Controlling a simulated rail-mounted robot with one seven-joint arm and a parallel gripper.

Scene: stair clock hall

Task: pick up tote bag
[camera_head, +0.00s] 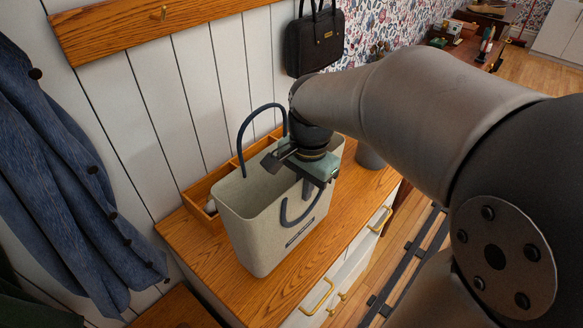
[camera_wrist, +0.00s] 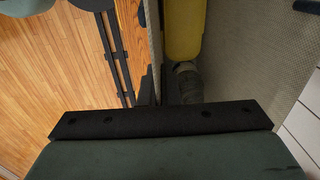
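The tote bag (camera_head: 275,228) is pale grey-beige with dark blue loop handles. It appears to stand upright on the wooden cabinet top, with its mouth open upward. One handle loop stands up at the far side; the near one hangs over the front wall. My gripper (camera_head: 308,180) is over the near rim, at the bag's right part. In the wrist view, the dark fingers of my gripper (camera_wrist: 161,92) are close together, with the bag's wall (camera_wrist: 156,40) running between them. A yellow thing (camera_wrist: 184,28) and a dark greyish rounded thing show inside the bag.
The cabinet top (camera_head: 345,190) has a wooden tray (camera_head: 203,193) behind the bag and a grey cup (camera_head: 370,155) to the right. A blue coat (camera_head: 75,190) hangs at left. A black bag (camera_head: 315,42) hangs on the wall. A dark rail (camera_head: 410,250) runs along the floor.

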